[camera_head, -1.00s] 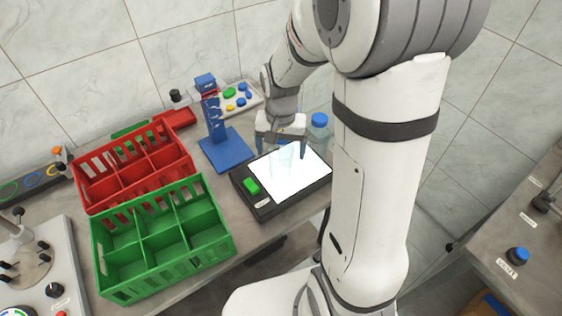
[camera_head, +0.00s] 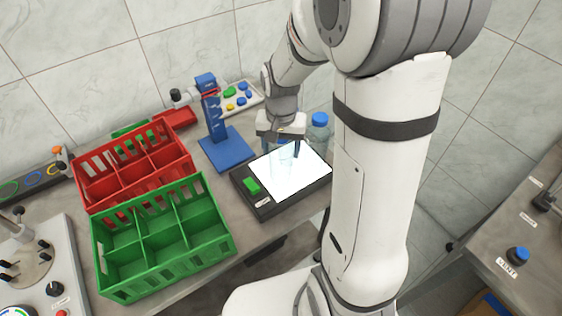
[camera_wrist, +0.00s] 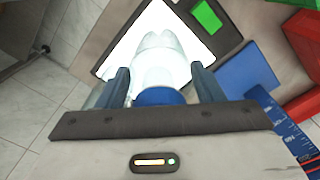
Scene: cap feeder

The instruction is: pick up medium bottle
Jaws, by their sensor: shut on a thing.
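A clear bottle with a blue cap (camera_wrist: 160,97) stands on the bright white light panel (camera_head: 302,178). Its transparent body (camera_wrist: 160,62) is faint in the head view (camera_head: 284,160). My gripper (camera_head: 283,152) is over the panel, pointing down. In the wrist view, the two dark fingers of my gripper (camera_wrist: 163,82) are on either side of the bottle, shut on it just below the cap. I cannot tell from these views whether the bottle is clear of the panel.
Another blue-capped bottle (camera_head: 319,122) stands behind the panel, close to my arm. A blue stand (camera_head: 213,125) is to the left of my gripper. Red (camera_head: 90,192) and green (camera_head: 165,274) divided crates fill the bench's left side.

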